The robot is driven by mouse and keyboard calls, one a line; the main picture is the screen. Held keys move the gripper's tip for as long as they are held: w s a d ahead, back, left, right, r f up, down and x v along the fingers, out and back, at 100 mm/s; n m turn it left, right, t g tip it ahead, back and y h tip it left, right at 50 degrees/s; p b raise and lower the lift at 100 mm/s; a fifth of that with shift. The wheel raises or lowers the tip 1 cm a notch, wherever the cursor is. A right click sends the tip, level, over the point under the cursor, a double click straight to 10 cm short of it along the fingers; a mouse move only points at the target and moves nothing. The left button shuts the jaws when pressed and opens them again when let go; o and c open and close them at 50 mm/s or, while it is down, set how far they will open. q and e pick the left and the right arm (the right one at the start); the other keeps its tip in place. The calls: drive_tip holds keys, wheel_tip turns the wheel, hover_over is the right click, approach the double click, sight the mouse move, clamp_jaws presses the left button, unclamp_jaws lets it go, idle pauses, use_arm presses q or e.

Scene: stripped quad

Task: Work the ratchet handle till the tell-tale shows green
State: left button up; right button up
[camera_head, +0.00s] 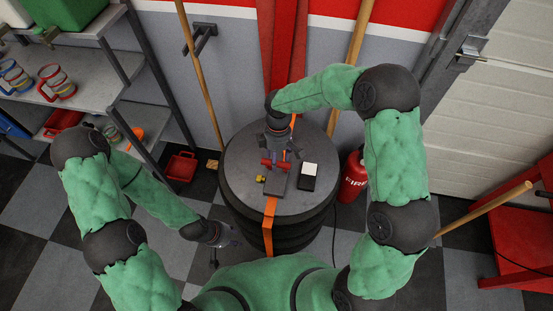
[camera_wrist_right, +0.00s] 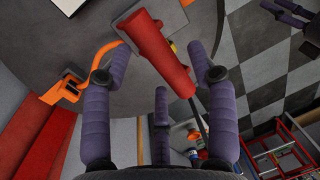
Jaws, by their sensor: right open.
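The ratchet (camera_head: 276,184) sits on an orange strap (camera_head: 268,226) that runs over a round grey top on stacked tyres. Its red handle (camera_wrist_right: 158,52) is a thick bar lying between my right gripper's spread fingers in the right wrist view. My right gripper (camera_wrist_right: 160,72) is open around the handle; contact cannot be told. In the head view, my right gripper (camera_head: 280,152) is over the ratchet's far end. A black box with a white face (camera_head: 309,172) stands right of the ratchet; I see no green on it. My left gripper (camera_head: 226,240) hangs left of the tyres, fingers apart and empty.
A red fire extinguisher (camera_head: 353,178) stands right of the tyres. Shelves (camera_head: 90,65) with mugs and bins are at the left. Wooden poles (camera_head: 203,85) lean by the wall.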

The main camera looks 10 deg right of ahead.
drive_tip(key=shift+f, duration=0.25)
clamp_jaws()
drive_tip(key=shift+s, duration=0.1)
